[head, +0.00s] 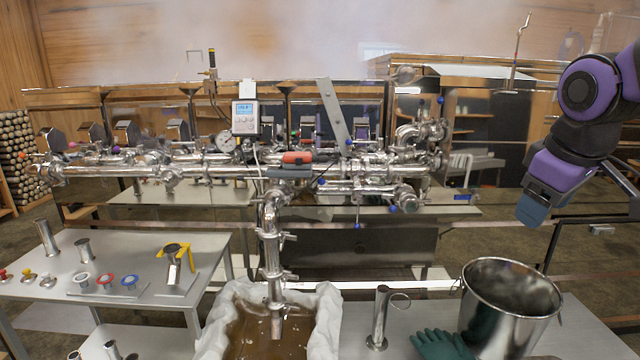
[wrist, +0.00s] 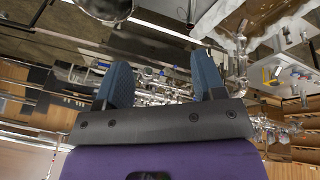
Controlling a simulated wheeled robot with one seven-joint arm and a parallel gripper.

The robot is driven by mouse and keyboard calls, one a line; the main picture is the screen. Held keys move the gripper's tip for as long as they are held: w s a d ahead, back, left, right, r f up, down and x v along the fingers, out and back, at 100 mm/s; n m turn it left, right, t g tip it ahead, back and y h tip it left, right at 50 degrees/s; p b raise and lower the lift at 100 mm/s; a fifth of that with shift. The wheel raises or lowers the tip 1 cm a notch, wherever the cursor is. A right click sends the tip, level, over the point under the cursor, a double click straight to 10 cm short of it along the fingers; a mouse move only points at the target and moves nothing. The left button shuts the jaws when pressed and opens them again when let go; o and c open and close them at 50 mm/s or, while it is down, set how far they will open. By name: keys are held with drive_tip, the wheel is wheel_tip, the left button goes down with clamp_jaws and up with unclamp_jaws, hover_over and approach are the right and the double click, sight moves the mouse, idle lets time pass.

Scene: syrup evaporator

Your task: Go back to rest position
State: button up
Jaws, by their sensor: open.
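My gripper (head: 531,212) is at the right of the head view, at the end of my purple and black arm, in the air above the steel bucket (head: 510,308). It points downward, and its blue fingers overlap each other in this view. In the wrist view my gripper (wrist: 162,82) shows two blue fingers spread apart with nothing between them. The gripper is open and empty, and touches nothing that I can see.
Steel pipework (head: 230,165) with valves runs across the middle. A cloth-lined tub (head: 213,335) of brown liquid stands below its spout. A green glove (head: 440,345) and a steel cylinder (head: 380,318) are near the bucket. A left table (head: 130,250) holds caps and a yellow-handled part.

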drive_tip(key=s+a+m, duration=0.1)
drive_tip(key=s+m, duration=0.1)
drive_tip(key=s, duration=0.4)
drive_tip(key=s+a+m+t, duration=0.1)
drive_tip(key=s+m, duration=0.2)
drive_tip(key=s, duration=0.4)
drive_tip(key=shift+s+a+f+m+y, duration=0.15)
drive_tip(key=shift+a+f+m+y, duration=0.15)
drive_tip(key=shift+a+f+y, duration=0.1)
